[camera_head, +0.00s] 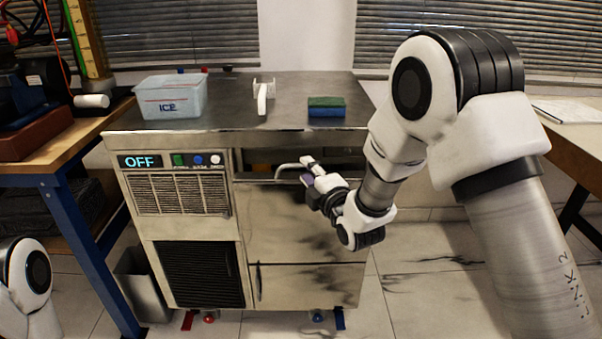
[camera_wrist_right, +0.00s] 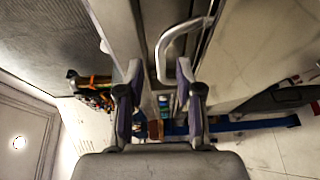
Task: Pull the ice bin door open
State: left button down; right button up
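The ice bin door (camera_head: 285,220) is the upper steel panel on the right of the ice machine's front. Its bent metal handle (camera_head: 287,167) sticks out near the top edge. A dark gap shows above the door; I cannot tell whether the door stands ajar. My right gripper (camera_head: 307,171) is at the handle's right end. In the right wrist view the handle (camera_wrist_right: 173,42) reaches down between the two separated fingers of the right gripper (camera_wrist_right: 158,82), with space beside it. The fingers do not appear clamped on it. My left gripper is out of view.
The ice machine's top (camera_head: 225,110) bears an ICE tub (camera_head: 170,97), a white scoop-like item (camera_head: 262,95) and a green-blue sponge (camera_head: 326,107). A lower panel (camera_head: 305,286) sits below the door. A blue-legged bench (camera_head: 75,235) stands left. Floor at right is clear.

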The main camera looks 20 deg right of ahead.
aim_at(302, 166)
jog(key=w, duration=0.4)
jog(key=shift+a+f, duration=0.15)
jog(key=shift+a, duration=0.05)
grip_shut()
jog(key=shift+s, duration=0.1)
jog(key=shift+f+b, duration=0.1)
jog(key=shift+b, duration=0.2)
